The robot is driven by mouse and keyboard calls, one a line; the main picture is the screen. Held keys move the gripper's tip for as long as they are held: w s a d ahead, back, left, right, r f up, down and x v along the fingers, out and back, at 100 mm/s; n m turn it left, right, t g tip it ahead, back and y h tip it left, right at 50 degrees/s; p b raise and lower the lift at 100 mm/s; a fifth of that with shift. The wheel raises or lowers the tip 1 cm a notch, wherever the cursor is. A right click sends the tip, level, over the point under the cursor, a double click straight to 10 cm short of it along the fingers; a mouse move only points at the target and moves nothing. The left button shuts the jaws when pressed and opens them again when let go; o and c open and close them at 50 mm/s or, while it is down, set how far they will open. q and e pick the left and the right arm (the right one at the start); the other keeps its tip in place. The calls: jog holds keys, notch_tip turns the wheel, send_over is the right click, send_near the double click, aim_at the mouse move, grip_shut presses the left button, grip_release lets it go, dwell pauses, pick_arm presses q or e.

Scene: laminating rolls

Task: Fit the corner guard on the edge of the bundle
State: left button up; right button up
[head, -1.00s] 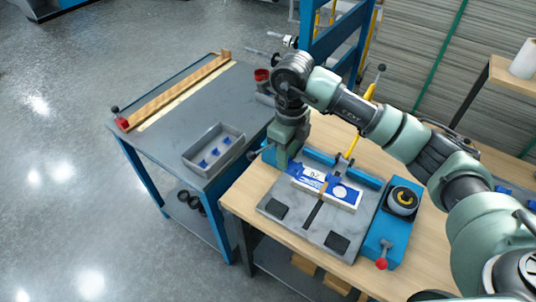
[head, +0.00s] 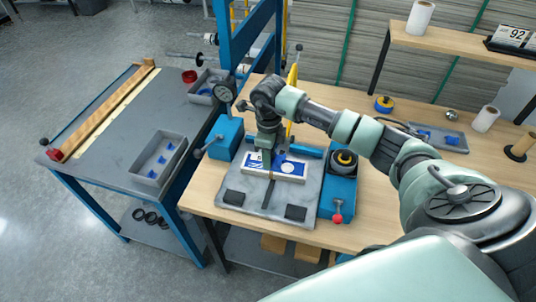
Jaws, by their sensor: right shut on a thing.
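The bundle (head: 289,177) is a flat white block with blue printing. It lies on a grey slab (head: 243,205) on the wooden bench. My right gripper (head: 267,164) points down at the left half of the bundle and covers part of it. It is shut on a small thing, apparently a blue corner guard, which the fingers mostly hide. I cannot tell whether this thing touches the bundle's edge. More small blue guards (head: 161,160) lie in a grey tray (head: 148,181) on the left table. My left gripper is out of view.
Two dark pads lie on the slab's front.

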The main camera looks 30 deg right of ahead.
jog(key=shift+w+f+b, duration=0.1)
jog(key=shift+f+b, duration=1.05)
jog(key=shift+f, duration=0.95)
jog(key=shift+w+d, duration=0.1)
jog(key=shift+d, duration=0.05)
jog(key=o, duration=0.9)
